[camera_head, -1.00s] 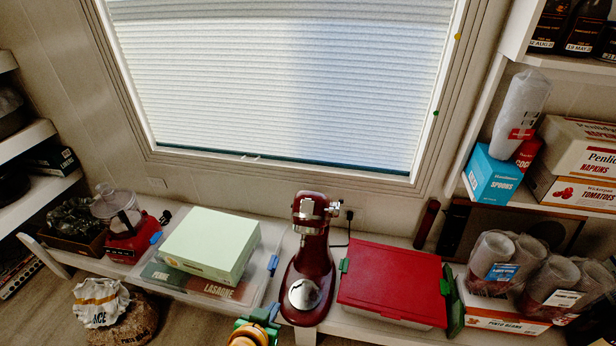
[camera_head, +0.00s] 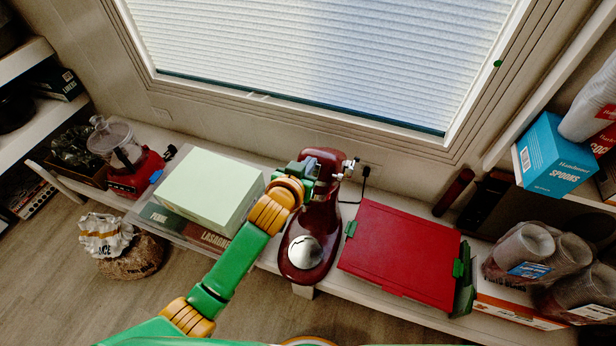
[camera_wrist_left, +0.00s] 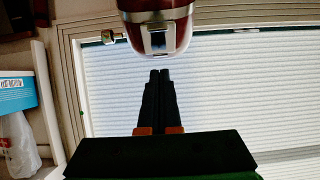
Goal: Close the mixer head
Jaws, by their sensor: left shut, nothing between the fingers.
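The red stand mixer (camera_head: 317,222) stands on the low white shelf under the window, with a silver bowl-like round part (camera_head: 305,252) at its front. Its head (camera_head: 325,160) is tilted up at the back; it also shows in the left wrist view (camera_wrist_left: 168,36), at the top, with a silver end. My left gripper (camera_head: 309,166) is at the raised head and covers part of it. In the left wrist view its dark fingers (camera_wrist_left: 160,74) are shut and empty, just below the head; I cannot tell whether they touch it. My right gripper is not in view.
A pale green box (camera_head: 210,190) lies left of the mixer, and a red-lidded container (camera_head: 400,252) lies close on its right. A black cord (camera_head: 365,185) runs behind it to the wall. Bagged cups (camera_head: 525,250) stand farther right.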

